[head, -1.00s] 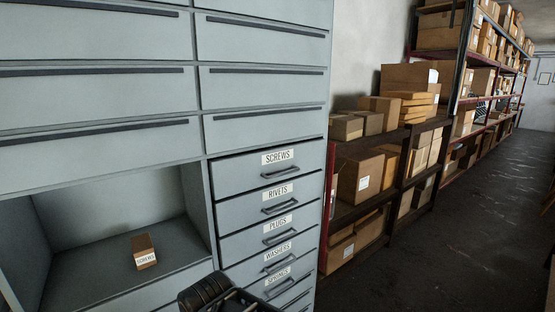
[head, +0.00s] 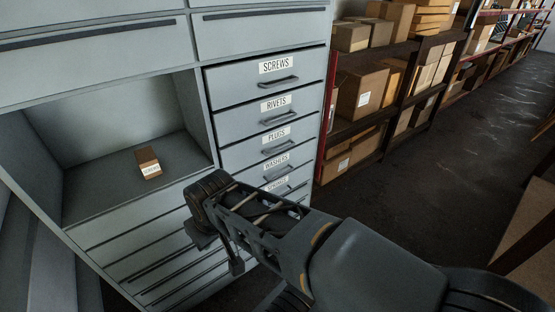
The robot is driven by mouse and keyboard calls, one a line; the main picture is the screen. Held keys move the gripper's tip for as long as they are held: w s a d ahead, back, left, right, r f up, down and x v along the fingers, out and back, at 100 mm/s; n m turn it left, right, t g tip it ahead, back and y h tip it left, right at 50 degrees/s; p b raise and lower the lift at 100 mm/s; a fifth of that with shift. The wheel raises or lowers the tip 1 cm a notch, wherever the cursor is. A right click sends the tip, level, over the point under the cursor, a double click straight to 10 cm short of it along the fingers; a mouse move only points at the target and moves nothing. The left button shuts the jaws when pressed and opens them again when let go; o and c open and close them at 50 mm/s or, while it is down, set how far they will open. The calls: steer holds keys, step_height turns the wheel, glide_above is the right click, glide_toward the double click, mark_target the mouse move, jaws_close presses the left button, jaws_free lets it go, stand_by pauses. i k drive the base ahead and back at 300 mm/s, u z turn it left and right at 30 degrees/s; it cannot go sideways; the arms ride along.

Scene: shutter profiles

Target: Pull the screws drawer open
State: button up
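The screws drawer (head: 240,81) is the top one in a column of labelled grey drawers, and it looks closed. Its white SCREWS label (head: 276,64) sits above a dark bar handle (head: 278,83). My arm reaches in from the lower right. My gripper (head: 222,254) is below and to the left of the screws drawer, in front of the lower cabinet, apart from the handle. Its fingers point down and away, and I cannot tell how wide they are apart. Nothing shows held in it. My arm hides parts of the lowest labelled drawers.
Drawers labelled RIVETS (head: 276,103), PLUGS and WASHERS lie below, each with a bar handle. A small brown SCREWS box (head: 148,162) stands in the open niche (head: 92,195) on the left. Shelves with cardboard boxes (head: 362,90) stand right of the cabinet. The aisle floor (head: 450,150) is clear.

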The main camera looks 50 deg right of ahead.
mark_target(229, 83)
steer(key=z, duration=1.35)
steer(key=k, duration=0.35)
steer(key=u, duration=0.3)
steer(key=i, duration=0.85)
steer(key=z, duration=0.05)
